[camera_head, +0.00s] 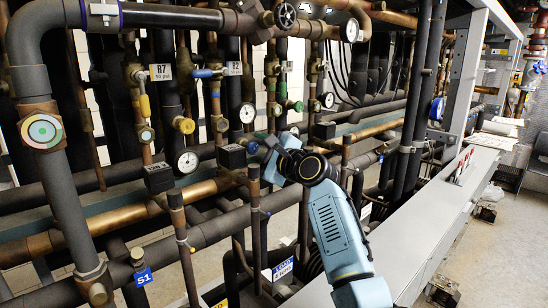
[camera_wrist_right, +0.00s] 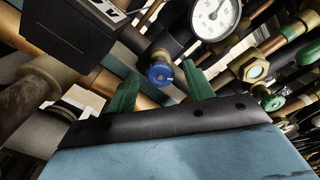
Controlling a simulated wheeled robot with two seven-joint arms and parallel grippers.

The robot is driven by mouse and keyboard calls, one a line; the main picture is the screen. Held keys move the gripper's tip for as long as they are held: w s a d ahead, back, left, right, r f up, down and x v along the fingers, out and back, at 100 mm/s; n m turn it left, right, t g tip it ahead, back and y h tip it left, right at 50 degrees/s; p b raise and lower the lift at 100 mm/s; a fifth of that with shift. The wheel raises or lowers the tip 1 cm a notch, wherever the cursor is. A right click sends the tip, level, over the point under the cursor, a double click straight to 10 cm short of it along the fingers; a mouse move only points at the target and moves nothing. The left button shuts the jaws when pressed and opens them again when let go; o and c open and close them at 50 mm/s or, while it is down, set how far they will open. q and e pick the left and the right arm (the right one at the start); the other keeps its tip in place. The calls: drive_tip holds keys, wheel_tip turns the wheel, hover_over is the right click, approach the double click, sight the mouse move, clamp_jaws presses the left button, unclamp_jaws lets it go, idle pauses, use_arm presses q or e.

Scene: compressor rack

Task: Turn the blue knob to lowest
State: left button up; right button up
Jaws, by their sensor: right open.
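The small round blue knob (camera_wrist_right: 160,75) shows in the right wrist view on a brass valve stem. In the head view the blue knob (camera_head: 252,147) is just left of my right gripper (camera_head: 266,150). In the right wrist view the two green fingers of my right gripper (camera_wrist_right: 159,82) are spread apart, one on each side of the knob in the picture. I see a gap on both sides, and the fingers do not appear closed on it. The gripper's far side is hidden by my wrist in the head view. My left gripper is not in view.
A white dial gauge (camera_wrist_right: 214,16) and a green-handled valve (camera_wrist_right: 272,102) are close on the right in the wrist view. A black box (camera_wrist_right: 66,26) is close on the left. Pipes crowd around the gripper. A grey beam (camera_head: 440,205) runs along the right.

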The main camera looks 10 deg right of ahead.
drive_tip(key=b+v, duration=0.2)
drive_tip(key=v, duration=1.1)
drive_tip(key=shift+d, duration=0.1)
